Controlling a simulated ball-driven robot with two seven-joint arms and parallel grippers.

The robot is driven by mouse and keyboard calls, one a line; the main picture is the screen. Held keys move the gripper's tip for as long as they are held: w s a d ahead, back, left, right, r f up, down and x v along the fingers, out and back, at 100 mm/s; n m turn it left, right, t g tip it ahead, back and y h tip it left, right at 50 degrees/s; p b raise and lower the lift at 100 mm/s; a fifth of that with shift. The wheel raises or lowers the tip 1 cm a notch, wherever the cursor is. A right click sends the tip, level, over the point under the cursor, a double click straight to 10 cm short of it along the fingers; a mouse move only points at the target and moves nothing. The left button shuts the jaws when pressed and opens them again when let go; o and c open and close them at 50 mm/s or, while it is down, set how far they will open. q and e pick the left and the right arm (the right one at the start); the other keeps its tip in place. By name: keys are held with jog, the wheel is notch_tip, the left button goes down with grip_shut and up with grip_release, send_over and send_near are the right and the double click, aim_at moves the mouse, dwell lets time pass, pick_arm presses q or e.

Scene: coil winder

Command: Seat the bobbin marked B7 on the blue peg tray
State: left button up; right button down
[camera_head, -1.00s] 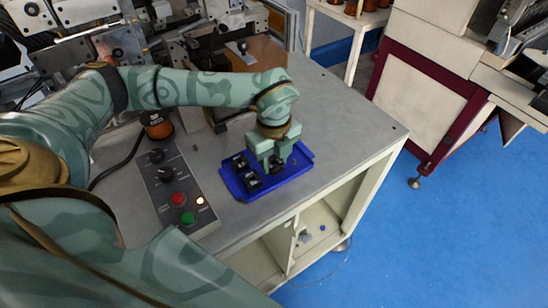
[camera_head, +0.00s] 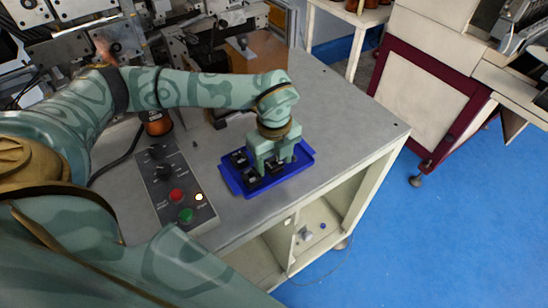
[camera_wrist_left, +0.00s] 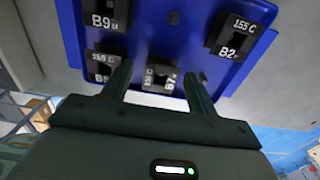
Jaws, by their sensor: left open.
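The blue peg tray (camera_head: 304,152) lies on the grey bench top near its front edge. Its blue surface (camera_wrist_left: 160,30) fills the upper part of the left wrist view. The bobbin marked B7 (camera_wrist_left: 160,78) is a dark block with a white-lettered label, at the tray's near edge. My left gripper (camera_head: 273,162) points down over the tray. Its two fingers (camera_wrist_left: 157,72) are open, one on each side of B7, with gaps visible. Whether B7 sits fully down on its peg cannot be told. My right gripper is in neither view.
Bobbins B9 (camera_wrist_left: 105,18), B2 (camera_wrist_left: 230,38) and one partly hidden by a finger (camera_wrist_left: 101,66) are also on the tray. A control panel (camera_head: 174,188) with buttons lies to the left. Winder machinery (camera_head: 205,30) stands behind. Bench top right of the tray is clear.

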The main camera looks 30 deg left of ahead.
pick_arm(q)
notch_tip(320, 180, up, 16)
jog(key=p, duration=0.2)
dwell(0.6)
